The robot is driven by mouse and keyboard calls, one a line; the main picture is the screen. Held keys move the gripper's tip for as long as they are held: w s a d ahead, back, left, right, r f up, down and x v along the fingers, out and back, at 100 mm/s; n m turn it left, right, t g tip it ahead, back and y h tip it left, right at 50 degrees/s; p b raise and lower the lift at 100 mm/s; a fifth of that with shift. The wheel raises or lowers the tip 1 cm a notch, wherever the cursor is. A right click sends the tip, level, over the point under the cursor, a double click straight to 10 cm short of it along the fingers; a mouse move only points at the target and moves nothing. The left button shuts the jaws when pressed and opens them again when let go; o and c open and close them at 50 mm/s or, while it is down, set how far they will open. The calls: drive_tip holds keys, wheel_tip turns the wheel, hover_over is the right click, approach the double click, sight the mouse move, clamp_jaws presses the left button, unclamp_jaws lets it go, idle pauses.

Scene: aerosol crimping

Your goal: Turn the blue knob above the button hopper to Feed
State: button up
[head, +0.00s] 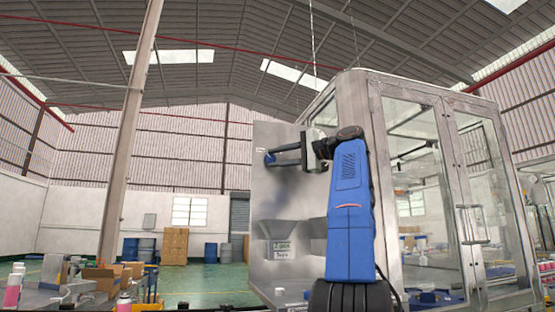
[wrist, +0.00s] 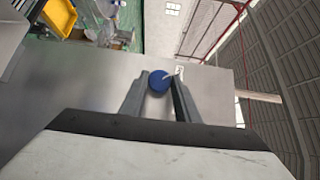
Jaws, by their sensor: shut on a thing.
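The blue knob (wrist: 159,81) sits on a grey metal panel (head: 265,210) above the button hopper (head: 291,230). In the head view the knob (head: 270,158) shows as a small blue spot at the panel's upper left. My gripper (wrist: 158,84) has its two fingers on either side of the knob and is shut on it. A pale pointer line runs across the knob's face, toward a small white label beside it; the label's wording is too small to read. In the head view my gripper (head: 272,158) reaches leftward to the knob from my blue arm.
A glass-walled machine enclosure (head: 410,190) stands right of the panel. A sign (head: 282,248) is on the front of the hopper. A bench with cans and boxes (head: 100,280) is at lower left. Open green floor lies behind.

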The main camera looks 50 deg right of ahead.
drive_tip(key=shift+n+g, duration=0.4)
drive_tip(key=shift+n, duration=0.1)
idle(0.4)
drive_tip(key=o, duration=1)
drive_tip(key=shift+a, duration=0.1)
drive_tip(key=shift+o, duration=0.2)
